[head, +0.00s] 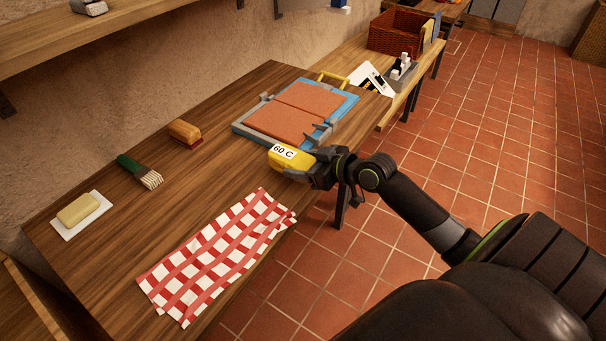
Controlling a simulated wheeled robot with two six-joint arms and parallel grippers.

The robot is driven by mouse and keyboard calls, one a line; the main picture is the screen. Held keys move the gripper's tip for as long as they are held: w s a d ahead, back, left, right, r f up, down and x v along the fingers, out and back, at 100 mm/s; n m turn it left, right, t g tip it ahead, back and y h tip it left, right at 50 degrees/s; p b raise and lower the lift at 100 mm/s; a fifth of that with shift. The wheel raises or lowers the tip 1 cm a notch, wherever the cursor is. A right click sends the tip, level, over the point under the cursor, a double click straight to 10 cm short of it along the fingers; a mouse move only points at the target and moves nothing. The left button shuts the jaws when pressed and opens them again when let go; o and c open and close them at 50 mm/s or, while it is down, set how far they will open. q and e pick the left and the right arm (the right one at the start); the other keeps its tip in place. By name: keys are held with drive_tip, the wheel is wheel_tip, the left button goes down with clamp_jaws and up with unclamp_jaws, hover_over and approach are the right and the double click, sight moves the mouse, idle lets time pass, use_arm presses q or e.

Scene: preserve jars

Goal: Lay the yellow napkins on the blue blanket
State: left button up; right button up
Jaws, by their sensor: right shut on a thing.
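My right gripper (305,170) is shut on a yellow block-like item (274,161) with a white label reading "60 C". It holds the item over the right edge of the wooden table, just in front of the blue-framed device. I see no clear yellow napkins and no blue blanket. Small yellow and blue pieces, perhaps cloth, show at the right side of a basket (397,30) at the back; they are too small to tell. A red-and-white checked cloth (217,256) lies flat at the table's front edge. My left gripper is not in view.
The wooden table (110,245) bears a blue-framed device (341,103) with reddish-brown slabs, a wooden brush (185,132), a green-handled brush (138,171) and soap on a white dish (78,211). The table's middle is clear. A side table holds a grey caddy (402,77).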

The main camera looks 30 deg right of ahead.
drive_tip(key=shift+f, duration=1.7)
drive_tip(key=shift+f, duration=0.15)
drive_tip(key=o, duration=1)
drive_tip(key=shift+r, duration=0.25)
drive_tip(key=v, duration=1.2)
